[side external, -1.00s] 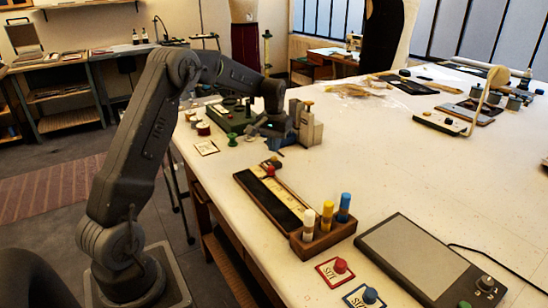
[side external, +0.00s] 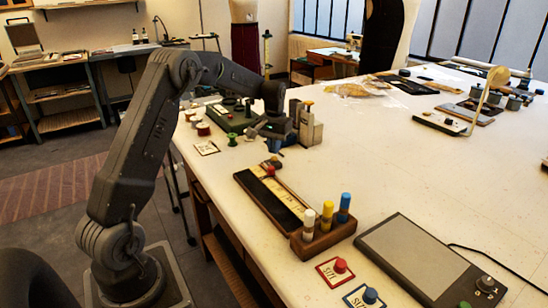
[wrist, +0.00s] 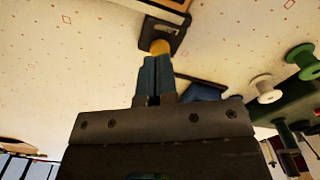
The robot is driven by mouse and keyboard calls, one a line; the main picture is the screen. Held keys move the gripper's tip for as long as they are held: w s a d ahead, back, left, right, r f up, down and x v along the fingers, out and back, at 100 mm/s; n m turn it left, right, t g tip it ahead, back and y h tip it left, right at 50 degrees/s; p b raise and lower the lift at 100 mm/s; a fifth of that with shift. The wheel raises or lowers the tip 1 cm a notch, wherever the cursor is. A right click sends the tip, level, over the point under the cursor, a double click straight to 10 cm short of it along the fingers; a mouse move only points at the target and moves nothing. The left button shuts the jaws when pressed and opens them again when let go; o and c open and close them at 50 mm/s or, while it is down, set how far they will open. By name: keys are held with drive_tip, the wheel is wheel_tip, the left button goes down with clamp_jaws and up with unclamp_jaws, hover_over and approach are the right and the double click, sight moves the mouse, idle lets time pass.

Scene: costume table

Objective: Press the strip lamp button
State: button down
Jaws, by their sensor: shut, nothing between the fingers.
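A small dark block with a yellow-orange button (wrist: 160,46) lies just beyond my fingertips in the wrist view. In the side view the dark block (side external: 271,162) appears to be the one at the far end of the long wooden ruler box. I cannot tell for sure that this is the strip lamp's button. My gripper (wrist: 153,62) is shut and empty, its blue-grey fingers side by side. Their tips overlap the button's lower edge in the picture; contact cannot be told. In the side view my gripper (side external: 268,131) is over the table's left part, with its fingertips hard to make out.
Thread spools (wrist: 302,56) and a green machine base stand close by. A grey block (side external: 311,130) with an orange top stands right of my gripper. The table's middle is mostly clear.

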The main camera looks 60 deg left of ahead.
drive_tip(key=shift+f, duration=1)
drive_tip(key=shift+r, duration=3.9)
